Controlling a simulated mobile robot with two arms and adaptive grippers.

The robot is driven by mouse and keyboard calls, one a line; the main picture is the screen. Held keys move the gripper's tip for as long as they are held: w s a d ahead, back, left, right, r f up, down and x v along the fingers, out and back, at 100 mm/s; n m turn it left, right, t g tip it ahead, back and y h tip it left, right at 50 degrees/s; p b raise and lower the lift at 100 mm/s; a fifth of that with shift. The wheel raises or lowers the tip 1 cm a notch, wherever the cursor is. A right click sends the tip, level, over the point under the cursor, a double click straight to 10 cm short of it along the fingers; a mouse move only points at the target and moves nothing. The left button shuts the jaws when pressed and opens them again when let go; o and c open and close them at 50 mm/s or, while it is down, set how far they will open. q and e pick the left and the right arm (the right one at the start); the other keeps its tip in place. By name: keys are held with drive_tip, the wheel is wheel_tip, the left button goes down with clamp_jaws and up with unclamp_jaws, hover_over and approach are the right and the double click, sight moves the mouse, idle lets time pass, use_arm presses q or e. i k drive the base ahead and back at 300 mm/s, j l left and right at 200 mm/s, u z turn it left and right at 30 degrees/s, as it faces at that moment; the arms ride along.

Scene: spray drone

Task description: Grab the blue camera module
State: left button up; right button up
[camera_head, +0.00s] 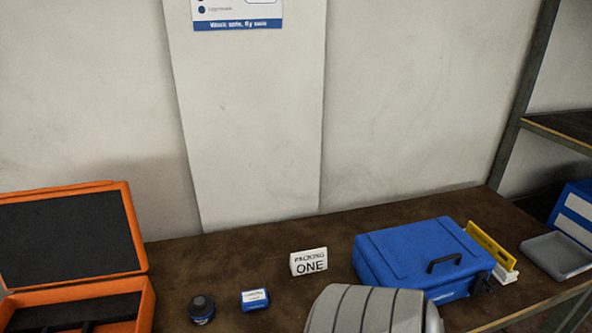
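Two small items stand on the brown table, right of the orange case. One is a dark round piece (202,309) with a lens-like top and some blue low on its front. The other is a small blue block (255,299) with a white label, just to its right. I cannot tell for sure which of them is the blue camera module. Both stand free, apart from each other. Neither of my grippers is in view.
An open orange case (146,300) with a dark lining stands at the left. A white "PACKING ONE" sign (308,262), a closed blue case (410,248), a yellow level-like tool (490,245) and a grey tray (557,256) stand further right. The table's front centre is partly hidden.

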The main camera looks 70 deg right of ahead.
sight(254, 300)
drive_tip(key=z, duration=1.75)
drive_tip(key=k+l+u, duration=0.15)
drive_tip(key=u, duration=0.2)
drive_tip(key=k+u, duration=0.15)
drive_tip(key=u, duration=0.15)
drive_tip(key=k+l+u, duration=0.15)
drive_tip(key=u, duration=0.2)
